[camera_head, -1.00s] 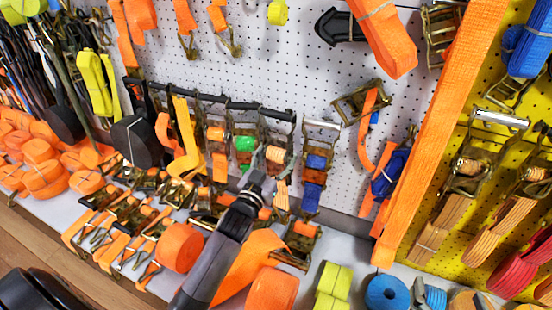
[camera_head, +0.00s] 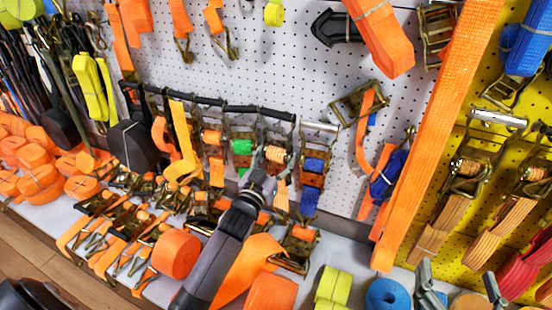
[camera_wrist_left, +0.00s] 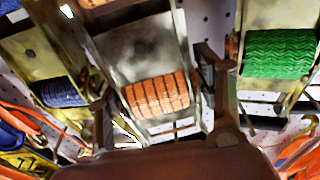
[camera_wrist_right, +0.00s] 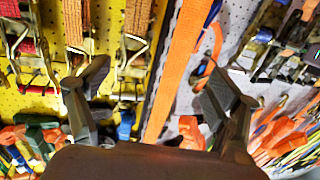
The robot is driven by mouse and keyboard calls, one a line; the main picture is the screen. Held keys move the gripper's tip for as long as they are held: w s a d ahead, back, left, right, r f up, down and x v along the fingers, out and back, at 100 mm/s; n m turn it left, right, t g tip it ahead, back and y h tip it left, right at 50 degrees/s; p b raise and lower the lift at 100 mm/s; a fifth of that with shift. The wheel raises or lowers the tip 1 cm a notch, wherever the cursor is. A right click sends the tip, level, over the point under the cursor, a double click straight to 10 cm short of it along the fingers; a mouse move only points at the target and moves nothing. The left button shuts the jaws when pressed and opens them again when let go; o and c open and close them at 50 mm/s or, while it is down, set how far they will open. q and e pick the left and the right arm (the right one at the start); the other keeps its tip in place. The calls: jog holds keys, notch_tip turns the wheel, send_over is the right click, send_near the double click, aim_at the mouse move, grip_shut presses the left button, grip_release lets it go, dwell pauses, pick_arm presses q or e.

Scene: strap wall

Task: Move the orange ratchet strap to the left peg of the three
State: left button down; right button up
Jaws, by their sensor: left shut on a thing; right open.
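The orange ratchet strap (camera_head: 276,154) hangs in the row on the white pegboard, between a green one (camera_head: 243,147) and a blue one (camera_head: 313,164). In the left wrist view its orange roll (camera_wrist_left: 155,95) and metal frame lie between my fingers. My left gripper (camera_head: 262,180) is shut on it, from below and in front. Dark horizontal bars (camera_head: 235,105) run above the row; I cannot tell the three pegs apart clearly. My right gripper (camera_head: 460,284) is open and empty at the bottom right; its spread fingers also show in the right wrist view (camera_wrist_right: 155,90).
A long orange strap (camera_head: 440,130) hangs right of the row, before a yellow pegboard (camera_head: 455,255) with more ratchets. Orange rolls (camera_head: 175,253), a yellow-green roll (camera_head: 335,287) and a blue roll (camera_head: 387,295) crowd the shelf below. Bare pegboard (camera_head: 285,65) shows above the row.

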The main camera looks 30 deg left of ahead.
pick_arm(q)
jog(key=shift+w+f, duration=0.25)
jog(key=shift+w, duration=0.4)
jog(key=shift+f, duration=0.1)
pick_arm(e)
notch_tip(320, 180, up, 2)
jog(key=shift+a+r+t, duration=0.1)
jog(key=shift+a+t, duration=0.05)
jog(key=shift+t, duration=0.65)
pick_arm(q)
jog(key=c, duration=0.7)
grip_release()
jog(key=o, duration=0.3)
jog(key=shift+f, duration=0.15)
jog(key=shift+o, duration=0.2)
pick_arm(e)
jog(key=shift+s, duration=0.1)
